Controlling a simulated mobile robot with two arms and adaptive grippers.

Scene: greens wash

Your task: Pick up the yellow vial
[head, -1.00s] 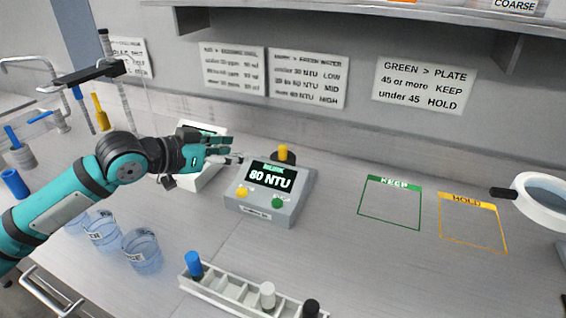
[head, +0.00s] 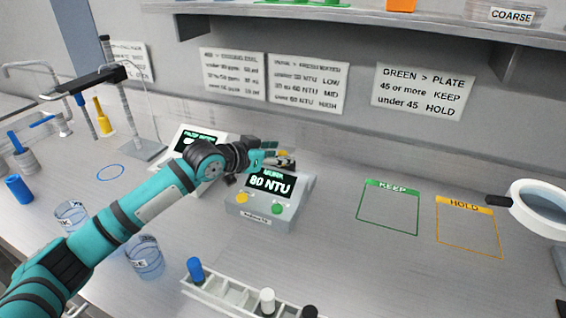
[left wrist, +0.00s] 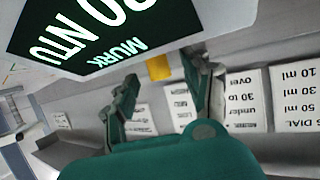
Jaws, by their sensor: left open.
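The yellow vial shows as a yellow cap (left wrist: 159,67) in the left wrist view, just beyond the meter's display and between my finger tips. In the head view it is almost hidden behind my left gripper (head: 274,158), at the back of the grey meter (head: 262,212), which reads 80 NTU. My left gripper is open, with one finger to each side of the cap in the left wrist view. I cannot tell whether either finger touches it. My right gripper is not in view.
A rack (head: 222,300) with blue, white and black capped vials stands in front. A second display device (head: 190,140) is behind my left arm. Beakers (head: 145,262) stand at left. The KEEP (head: 388,215) and HOLD (head: 468,232) squares are empty.

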